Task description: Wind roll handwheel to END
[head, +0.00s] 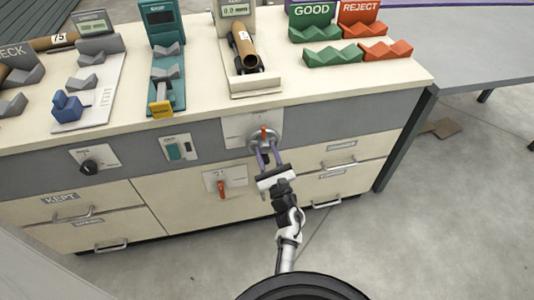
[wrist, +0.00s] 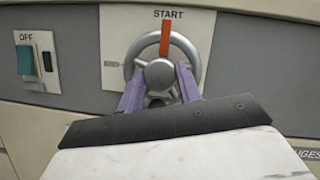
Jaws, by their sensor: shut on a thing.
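The roll handwheel (wrist: 161,72) is a grey metal ring with a hub, mounted on a pale plate on the cabinet front. Its red pointer (wrist: 166,38) stands upright, just under the word START in the wrist view. In the head view the handwheel (head: 264,138) sits below the roll stand, its red mark at the top. My gripper (wrist: 160,98) reaches it from below, with its purple fingers on either side of the lower hub area. It is shut on the handwheel; the exact contact is partly hidden by the fingers. My gripper also shows in the head view (head: 267,153).
A teal switch (wrist: 27,62) marked OFF is left of the handwheel. An orange-red lever (head: 222,187) is below left, and a black knob (head: 89,166) is farther left. Drawer handles (head: 338,165) stick out at right. The floor in front is clear.

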